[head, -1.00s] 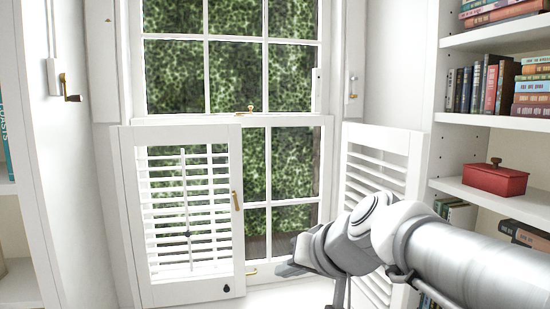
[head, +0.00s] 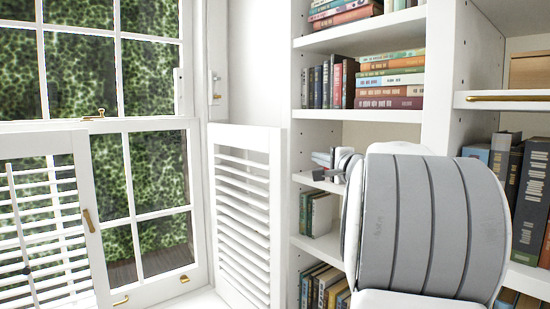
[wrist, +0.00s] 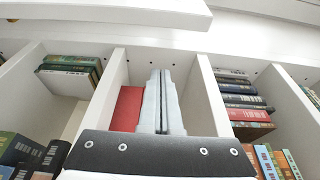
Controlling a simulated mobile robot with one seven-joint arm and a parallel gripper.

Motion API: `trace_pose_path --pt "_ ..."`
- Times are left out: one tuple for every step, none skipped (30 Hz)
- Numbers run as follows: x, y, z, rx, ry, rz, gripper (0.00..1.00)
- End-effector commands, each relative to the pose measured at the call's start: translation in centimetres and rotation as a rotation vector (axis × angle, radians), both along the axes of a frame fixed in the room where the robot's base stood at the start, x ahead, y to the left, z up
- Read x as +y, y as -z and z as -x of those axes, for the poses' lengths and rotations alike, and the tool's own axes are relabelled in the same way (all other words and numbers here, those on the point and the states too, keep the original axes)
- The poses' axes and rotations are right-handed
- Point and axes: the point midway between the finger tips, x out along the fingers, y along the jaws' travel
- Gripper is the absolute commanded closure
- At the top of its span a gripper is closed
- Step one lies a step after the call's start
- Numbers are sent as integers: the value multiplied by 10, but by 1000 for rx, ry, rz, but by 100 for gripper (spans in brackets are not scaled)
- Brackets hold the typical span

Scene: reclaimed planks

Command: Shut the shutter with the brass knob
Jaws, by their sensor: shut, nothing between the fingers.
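The left shutter (head: 83,190) is a white louvred panel in front of the window, with an upright brass pull (head: 88,220) on its right stile. The right shutter (head: 243,212) is a white louvred panel that stands swung out from the window beside the bookcase. No brass knob shows on its visible face. My gripper (wrist: 161,75) is shut and empty in the wrist view, with its pale fingers together. In the head view it shows small at the shelf, right of the right shutter and apart from it. My arm hides part of the bookcase.
The bookcase (head: 300,125) with several books fills the right side. A red box (wrist: 126,108) is close left of my fingers in the wrist view. The window (head: 150,185) has a brass catch and small brass pulls. Open space lies between the two shutters.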

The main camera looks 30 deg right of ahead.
Motion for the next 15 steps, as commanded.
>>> trace_pose_path --pt "-2 -1 -3 -3 1 -2 100" --pt "-3 -2 -6 -4 1 -3 100" --pt "-4 -2 -11 -3 0 -3 100" --pt "-4 -2 -15 -3 -1 -3 100" --pt "-5 -2 -20 -3 -2 -3 100" --pt "-6 -2 -27 -2 -2 -4 100" --pt "-7 -2 -32 -2 -2 -3 100" --pt "-9 -3 -38 -2 -2 -3 100" --pt "-10 -2 -46 -1 -2 -4 100" --pt "-12 -2 -51 -1 -2 -3 100" --pt "-13 -2 -57 -1 -2 -3 100" --pt "-15 -3 -64 -1 -2 -2 100" --pt "-16 -2 -70 -1 -1 -3 100" --pt "-17 -3 -75 -2 -1 -3 100" --pt "-18 -3 -82 -1 -2 -3 100"
